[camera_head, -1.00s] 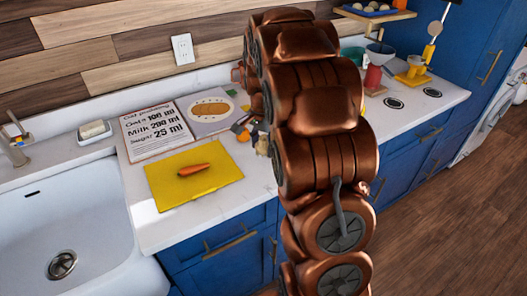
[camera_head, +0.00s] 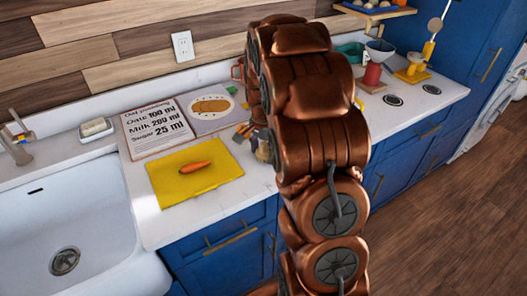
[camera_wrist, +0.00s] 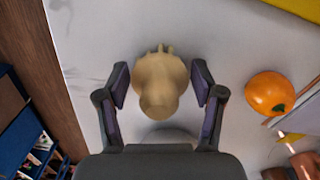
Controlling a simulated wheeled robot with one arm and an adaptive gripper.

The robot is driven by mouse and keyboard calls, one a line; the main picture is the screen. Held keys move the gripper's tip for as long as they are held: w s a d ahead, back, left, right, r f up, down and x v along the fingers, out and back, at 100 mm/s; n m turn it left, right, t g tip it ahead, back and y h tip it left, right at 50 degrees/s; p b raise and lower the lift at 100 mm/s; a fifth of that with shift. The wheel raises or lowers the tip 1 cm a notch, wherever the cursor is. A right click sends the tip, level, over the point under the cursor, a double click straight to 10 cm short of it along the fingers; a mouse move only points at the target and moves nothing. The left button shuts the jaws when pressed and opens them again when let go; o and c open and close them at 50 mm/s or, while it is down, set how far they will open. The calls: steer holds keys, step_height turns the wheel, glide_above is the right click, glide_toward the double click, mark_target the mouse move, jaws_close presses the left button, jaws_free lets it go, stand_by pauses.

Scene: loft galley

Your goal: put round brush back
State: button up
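The round brush (camera_wrist: 160,84) appears to be the beige, knob-topped thing in the middle of the wrist view, with short prongs or bristles at its far side. It stands on the white counter. My gripper (camera_wrist: 163,92) is open, with one dark finger on each side of it and a visible gap at both sides. In the head view a small beige thing (camera_head: 263,150), probably the same brush, shows beside my copper arm. My gripper is mostly hidden behind the arm there.
A yellow board (camera_head: 215,180) with a carrot (camera_head: 194,167) lies left of the brush. An orange fruit (camera_wrist: 270,93) lies close by in the wrist view. A recipe sheet (camera_head: 158,128), sink (camera_head: 65,215) and red container (camera_head: 373,74) also show. The counter's front edge is near.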

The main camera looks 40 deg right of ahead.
mark_target(263, 143)
steer(key=shift+o, duration=0.7)
steer(key=shift+r, duration=0.1)
steer(key=shift+w+r, duration=0.1)
steer(key=shift+r, duration=0.4)
step_height(263, 143, up, 10)
steer(key=b, duration=0.3)
steer(key=shift+r+b, duration=0.15)
steer(key=shift+b, duration=0.2)
steer(key=shift+a+r, duration=0.1)
steer(key=shift+r, duration=0.3)
steer(key=s+a+n, duration=0.8)
steer(key=s+a, duration=0.6)
steer(key=s+a+f+n, duration=0.2)
steer(key=s+a+n, duration=0.1)
steer(key=s, duration=0.5)
steer(key=s+a+f+n+g, duration=0.1)
steer(key=s+a+f+n, duration=0.2)
steer(key=s+n, duration=0.2)
steer(key=s, duration=0.3)
steer(key=shift+s+a+f+g, duration=0.25)
steer(key=shift+s+f+g, duration=0.05)
steer(key=shift+s+f, duration=0.05)
